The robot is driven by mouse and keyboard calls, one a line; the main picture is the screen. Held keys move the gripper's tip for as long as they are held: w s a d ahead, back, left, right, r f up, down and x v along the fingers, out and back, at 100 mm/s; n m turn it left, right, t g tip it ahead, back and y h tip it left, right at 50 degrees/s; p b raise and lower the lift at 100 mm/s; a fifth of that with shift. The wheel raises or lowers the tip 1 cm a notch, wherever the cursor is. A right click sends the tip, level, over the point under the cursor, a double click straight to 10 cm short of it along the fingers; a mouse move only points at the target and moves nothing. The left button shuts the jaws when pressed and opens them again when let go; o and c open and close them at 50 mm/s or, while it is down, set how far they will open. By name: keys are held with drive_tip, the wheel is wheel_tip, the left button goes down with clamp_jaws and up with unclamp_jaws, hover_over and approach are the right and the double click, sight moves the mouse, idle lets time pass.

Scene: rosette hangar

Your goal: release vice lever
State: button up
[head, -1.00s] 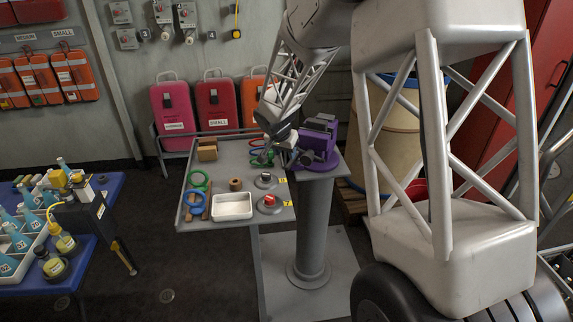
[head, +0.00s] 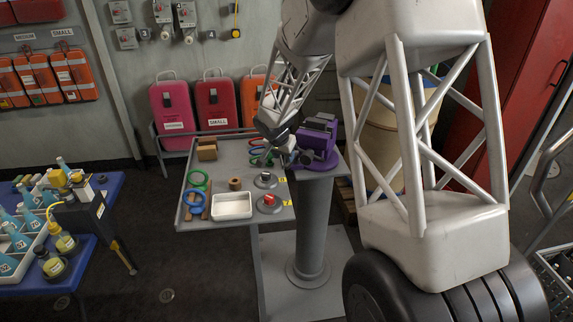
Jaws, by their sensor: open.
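The purple vice (head: 318,143) stands on a grey pedestal at the right end of the grey tray table. Its lever is too small and too covered by my gripper to make out clearly. My gripper (head: 287,158) is just left of the vice, low over the table, pointing down. It is open, and I see nothing held in it. I cannot tell whether its fingers touch the lever.
A blue table (head: 98,215) with bottles stands at left. Cases (head: 215,105) stand behind.

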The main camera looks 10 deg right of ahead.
sight(287, 165)
drive_tip(key=shift+x, duration=3)
drive_tip(key=shift+c, duration=0.3)
clamp_jaws()
